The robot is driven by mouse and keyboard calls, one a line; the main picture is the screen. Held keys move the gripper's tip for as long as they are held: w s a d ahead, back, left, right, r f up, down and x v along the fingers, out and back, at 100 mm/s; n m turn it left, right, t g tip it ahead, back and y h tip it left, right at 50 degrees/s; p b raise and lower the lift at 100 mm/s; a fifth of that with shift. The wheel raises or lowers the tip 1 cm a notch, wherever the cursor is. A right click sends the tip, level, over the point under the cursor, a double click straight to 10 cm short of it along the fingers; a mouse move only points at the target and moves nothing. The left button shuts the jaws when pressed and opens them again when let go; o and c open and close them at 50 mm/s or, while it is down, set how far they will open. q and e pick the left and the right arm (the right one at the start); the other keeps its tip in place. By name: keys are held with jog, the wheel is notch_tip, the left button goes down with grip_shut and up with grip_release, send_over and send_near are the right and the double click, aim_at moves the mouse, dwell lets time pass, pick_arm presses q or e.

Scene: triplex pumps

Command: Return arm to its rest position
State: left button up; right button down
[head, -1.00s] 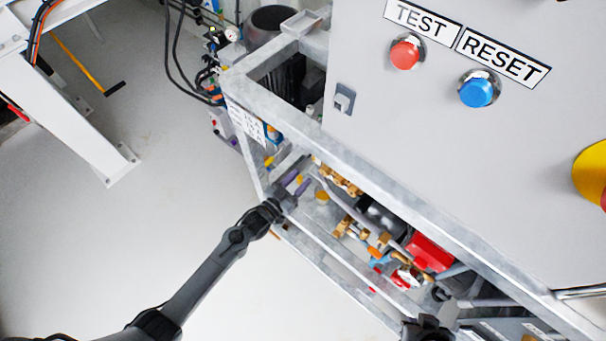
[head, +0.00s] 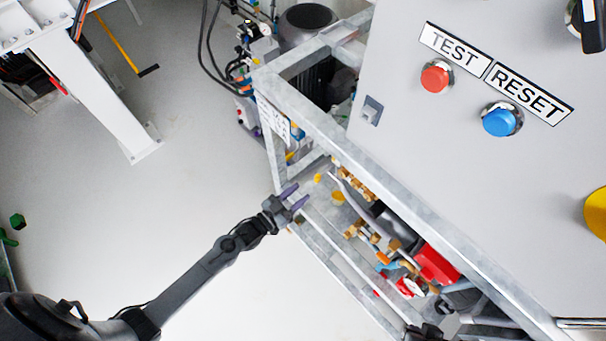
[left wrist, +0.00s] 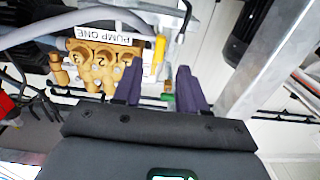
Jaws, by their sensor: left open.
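My left arm comes in from the lower left in the head view. Its gripper (head: 293,197) is open and empty at the front left edge of the metal pump frame (head: 322,244). In the left wrist view its two purple fingers (left wrist: 160,90) stand apart with nothing between them. Ahead of them is a brass pump head (left wrist: 100,62) with a label reading PUMP ONE (left wrist: 104,36). A dark part at the bottom right of the head view (head: 425,332) may be my right arm; its fingers cannot be made out.
The grey control cabinet (head: 400,150) carries a red TEST button (head: 436,77) and a blue RESET button (head: 500,120). A red part (head: 436,264) and several brass fittings sit inside the frame. A white steel leg (head: 115,100) stands at upper left. The floor (head: 180,210) between is clear.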

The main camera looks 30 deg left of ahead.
pick_arm(q)
jog(key=s+d+r+n+g+y+p, duration=0.25)
jog(key=s+r+g+p, duration=0.3)
jog(key=s+r, duration=0.5)
jog(key=s+a+r+g+y+p, duration=0.1)
jog(key=s+a+r+g+y, duration=0.1)
jog(key=s+r+g, duration=0.3)
jog(key=s+a+r+g+y, duration=0.1)
jog(key=s+a+g+y, duration=0.15)
jog(key=s, duration=0.35)
notch_tip(320, 180, up, 37)
jog(key=h+p, duration=0.1)
jog(key=p, duration=3.6)
jog(key=shift+w+r, duration=0.15)
jog(key=shift+r, duration=0.05)
jog(key=shift+f, duration=0.15)
